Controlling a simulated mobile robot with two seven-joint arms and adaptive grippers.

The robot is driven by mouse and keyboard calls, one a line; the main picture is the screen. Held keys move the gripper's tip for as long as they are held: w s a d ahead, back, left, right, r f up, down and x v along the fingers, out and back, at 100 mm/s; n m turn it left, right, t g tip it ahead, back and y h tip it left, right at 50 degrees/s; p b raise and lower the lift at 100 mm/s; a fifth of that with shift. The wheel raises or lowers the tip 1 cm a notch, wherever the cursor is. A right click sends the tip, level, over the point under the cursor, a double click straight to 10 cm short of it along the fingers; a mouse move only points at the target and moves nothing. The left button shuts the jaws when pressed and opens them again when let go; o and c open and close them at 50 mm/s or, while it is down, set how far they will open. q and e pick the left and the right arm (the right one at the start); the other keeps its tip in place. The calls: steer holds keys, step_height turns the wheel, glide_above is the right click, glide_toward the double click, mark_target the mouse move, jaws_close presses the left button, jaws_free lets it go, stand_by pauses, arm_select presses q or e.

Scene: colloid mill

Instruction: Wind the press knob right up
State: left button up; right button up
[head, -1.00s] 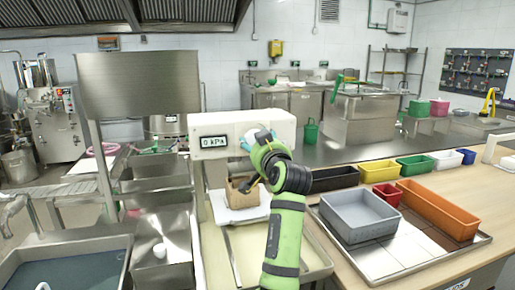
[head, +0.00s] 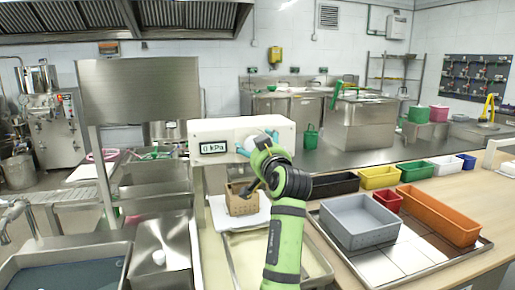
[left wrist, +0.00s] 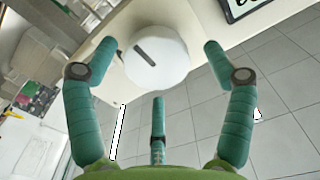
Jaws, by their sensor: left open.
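The press is a white beam (head: 210,129) with a display (head: 213,147) reading 0 kPa. Its white round knob, largely hidden behind my arm in the head view, shows clearly in the left wrist view (left wrist: 154,60) with a dark slot across its face. My left gripper (head: 258,143) is at the front of the beam. In the left wrist view, its teal fingers (left wrist: 160,45) are spread open, one on each side of the knob with gaps, and a third finger is below. A brown perforated box (head: 238,203) stands under the beam on a white cloth. My right gripper is not in view.
A tray (head: 413,253) with grey, red and orange bins is on the wooden counter at right. More coloured bins (head: 380,177) line its back edge. A steel panel (head: 140,90) and sinks stand left of the press.

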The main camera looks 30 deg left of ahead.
arm_select(q)
steer(key=v, duration=0.7)
steer(key=shift+s+d, duration=0.15)
steer(key=shift+d, duration=0.05)
